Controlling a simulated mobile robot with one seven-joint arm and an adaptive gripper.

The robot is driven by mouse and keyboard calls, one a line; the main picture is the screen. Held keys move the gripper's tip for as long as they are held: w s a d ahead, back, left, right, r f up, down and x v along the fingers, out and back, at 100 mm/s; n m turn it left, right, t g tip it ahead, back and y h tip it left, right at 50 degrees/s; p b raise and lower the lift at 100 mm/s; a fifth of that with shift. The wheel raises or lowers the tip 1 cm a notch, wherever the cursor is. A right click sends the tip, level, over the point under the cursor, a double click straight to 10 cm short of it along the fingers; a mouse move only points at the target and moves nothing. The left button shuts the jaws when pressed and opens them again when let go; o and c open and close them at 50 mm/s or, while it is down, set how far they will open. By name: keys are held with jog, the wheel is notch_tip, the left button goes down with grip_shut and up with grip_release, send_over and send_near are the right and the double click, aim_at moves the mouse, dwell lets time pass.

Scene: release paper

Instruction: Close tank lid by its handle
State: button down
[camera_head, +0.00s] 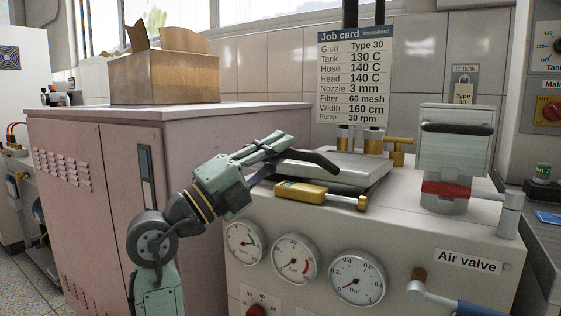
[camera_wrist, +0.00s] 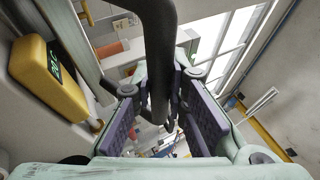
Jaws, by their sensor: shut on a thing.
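The tank lid (camera_head: 345,163) is a pale grey square plate on top of the cream machine, behind the gauges. It lies nearly flat over its base; a dark gap shows at its left edge, and I cannot tell if it is fully seated. Its curved black handle (camera_head: 316,158) rises on the left side. My gripper (camera_head: 281,143) is at the left end of this handle. In the wrist view the black handle (camera_wrist: 160,60) passes between the purple-padded fingers of my gripper (camera_wrist: 163,115), which is shut on it. The exact contact is partly hidden.
A yellow tool with a display (camera_head: 300,192) lies just in front of the lid; it also shows in the wrist view (camera_wrist: 48,78). Brass fittings (camera_head: 375,143) and a job card (camera_head: 354,75) stand behind. A metal cylinder with a red band (camera_head: 446,188) stands right. A pink cabinet (camera_head: 95,185) is left.

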jog(key=shift+s+a+f+m+h+b, duration=0.15)
jog(key=shift+f+h+b, duration=0.1)
jog(key=shift+f+b, duration=0.5)
jog(key=shift+s+f+m+h+b, duration=0.25)
jog(key=shift+f+b, duration=0.25)
jog(key=shift+b, duration=0.45)
jog(key=shift+s+a+f+m+h+b, duration=0.1)
jog(key=shift+f+h+b, duration=0.2)
jog(key=shift+f+b, duration=0.45)
jog(key=c, duration=1.6)
grip_release()
jog(key=shift+w+r, duration=0.1)
jog(key=shift+w, duration=0.05)
jog(key=shift+o, duration=0.2)
jog(key=v, duration=1.2)
jog(key=shift+r, duration=0.1)
